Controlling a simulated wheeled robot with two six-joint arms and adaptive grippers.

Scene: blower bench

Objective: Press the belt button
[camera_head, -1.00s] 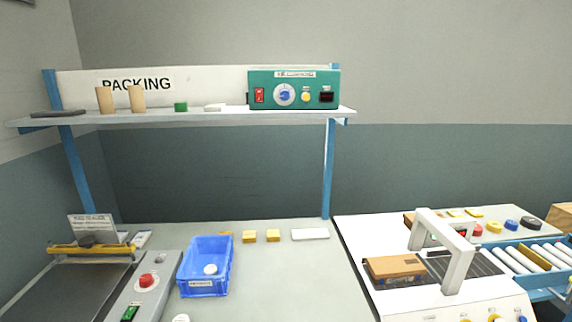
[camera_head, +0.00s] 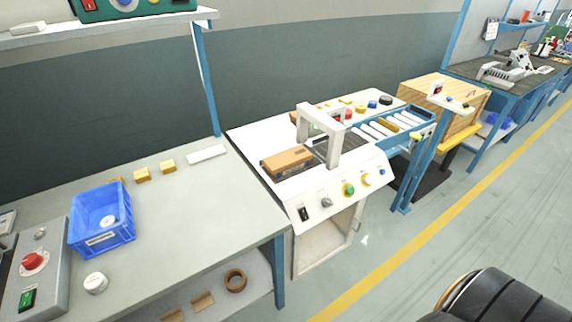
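A white belt machine (camera_head: 283,212) stands in the middle of the view, with a dark belt and a white arch (camera_head: 333,136) over it. Its sloped front panel carries a black switch (camera_head: 304,214), a grey knob (camera_head: 327,202), a green button in a yellow ring (camera_head: 348,189), a yellow control (camera_head: 366,181) and a small blue one (camera_head: 381,172). The labels are too small to read, so I cannot tell which is the belt button. A brown box (camera_head: 286,162) lies before the arch. Neither gripper is in view.
A grey bench at left holds a blue bin (camera_head: 101,220), a white round piece (camera_head: 96,283) and a control box with a red button (camera_head: 33,261). A roller conveyor (camera_head: 390,128) and wooden crate (camera_head: 446,104) stand beyond the machine. The floor in front is clear.

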